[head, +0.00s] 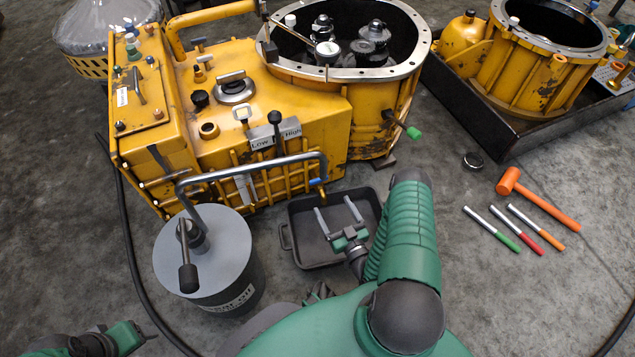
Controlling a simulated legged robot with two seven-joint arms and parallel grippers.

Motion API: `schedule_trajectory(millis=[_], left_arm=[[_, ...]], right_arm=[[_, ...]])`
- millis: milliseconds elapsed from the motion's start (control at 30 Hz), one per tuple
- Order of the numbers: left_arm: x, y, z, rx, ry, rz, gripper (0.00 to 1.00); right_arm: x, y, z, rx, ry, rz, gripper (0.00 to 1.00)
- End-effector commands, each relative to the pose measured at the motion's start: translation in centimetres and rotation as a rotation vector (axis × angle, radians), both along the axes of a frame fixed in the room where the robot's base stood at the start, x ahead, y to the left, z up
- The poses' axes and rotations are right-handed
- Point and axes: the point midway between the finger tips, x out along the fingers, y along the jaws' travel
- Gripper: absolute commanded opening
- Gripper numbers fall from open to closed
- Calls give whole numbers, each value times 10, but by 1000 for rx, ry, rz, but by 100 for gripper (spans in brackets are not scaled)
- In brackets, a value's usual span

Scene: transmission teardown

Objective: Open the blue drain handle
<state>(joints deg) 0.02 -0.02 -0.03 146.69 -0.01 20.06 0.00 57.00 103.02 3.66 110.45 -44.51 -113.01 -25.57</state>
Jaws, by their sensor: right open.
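A small blue handle (317,182) shows at the lower right of the yellow transmission housing (300,115), just above the back edge of a black drain pan (302,208). A grey pipe end comes down close to it, and a brassy tip shows just below. I cannot tell exactly how they join. My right gripper (338,214) is open and empty over the pan, its two grey fingers pointing away from me, below and apart from the blue handle. My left gripper (148,334) is at the lower left, far from the handle; its jaws are not clear.
A grey oil drum (225,255) with a crank and bent pipe stands left of the pan. A green handle (413,132) sticks out of the housing's right side. A black hose runs at left.

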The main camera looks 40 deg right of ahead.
Motion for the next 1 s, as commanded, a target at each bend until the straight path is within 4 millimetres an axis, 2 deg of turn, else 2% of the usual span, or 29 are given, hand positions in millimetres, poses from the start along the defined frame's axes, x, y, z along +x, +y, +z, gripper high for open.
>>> schedule_trajectory(millis=[33, 300, 433, 600, 833, 1000], left_arm=[[0, 0, -16, 0, 0, 0, 68], [0, 0, -55, 0, 0, -1, 68], [0, -1, -67, 0, 0, -1, 68], [0, 0, -72, 0, 0, -1, 68], [0, -1, -71, 0, 0, -1, 68], [0, 0, -71, 0, 0, -1, 68]], right_arm=[[13, -6, -7, -2, -4, -1, 84], [80, -27, -7, -2, -3, -1, 84], [103, -34, -5, -1, -1, -1, 84], [116, -38, -2, 1, 2, -1, 84], [117, -38, 0, 2, 3, -1, 84], [117, -38, -1, 2, 3, -1, 63]])
